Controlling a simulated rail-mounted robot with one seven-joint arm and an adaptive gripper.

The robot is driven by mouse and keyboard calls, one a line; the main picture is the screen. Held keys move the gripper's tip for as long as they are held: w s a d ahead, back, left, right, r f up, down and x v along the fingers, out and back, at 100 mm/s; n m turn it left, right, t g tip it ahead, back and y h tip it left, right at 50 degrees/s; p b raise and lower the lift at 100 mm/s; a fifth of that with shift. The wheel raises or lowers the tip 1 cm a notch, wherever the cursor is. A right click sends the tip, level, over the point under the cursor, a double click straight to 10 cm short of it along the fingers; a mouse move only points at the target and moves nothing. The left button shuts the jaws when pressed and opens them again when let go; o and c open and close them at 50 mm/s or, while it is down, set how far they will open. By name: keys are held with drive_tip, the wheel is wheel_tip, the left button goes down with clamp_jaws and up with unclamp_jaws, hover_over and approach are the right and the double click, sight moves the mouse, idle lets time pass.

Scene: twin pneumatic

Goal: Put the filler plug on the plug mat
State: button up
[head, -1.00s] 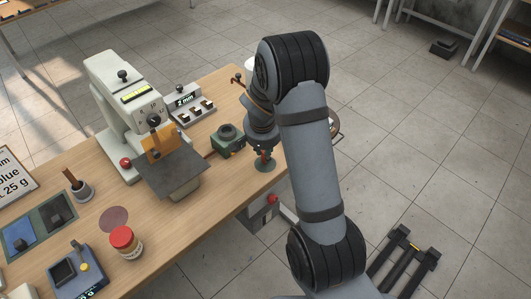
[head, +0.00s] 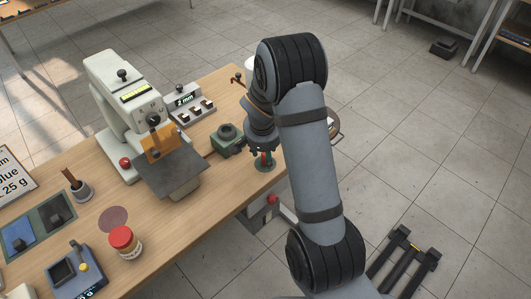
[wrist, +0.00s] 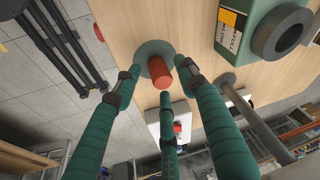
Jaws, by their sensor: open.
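The filler plug (wrist: 160,72) is a short red-orange cylinder, seen in the wrist view between my fingertips. It also shows as a small red piece (head: 265,158) under my gripper in the head view. It stands upright on a round dark green disc (wrist: 147,48), which looks like the plug mat and lies on the wooden table near its right edge. My gripper (wrist: 160,80) has three green fingers spread around the plug, with visible gaps at the sides. It is open. Whether any finger touches the plug is hard to tell.
A green block with a round dark opening (head: 227,140) stands close left of my gripper. A white press-like machine (head: 125,110) and a switch box (head: 190,105) stand further left. A red-lidded jar (head: 123,241) and a maroon disc (head: 113,219) are nearer the front.

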drive_tip(key=shift+r+p, duration=0.25)
drive_tip(key=shift+p, duration=0.05)
drive_tip(key=v, duration=1.1)
drive_tip(key=shift+s+r+p, duration=0.2)
drive_tip(key=shift+r+p, duration=0.15)
drive_tip(key=shift+o, duration=0.4)
idle(1.3)
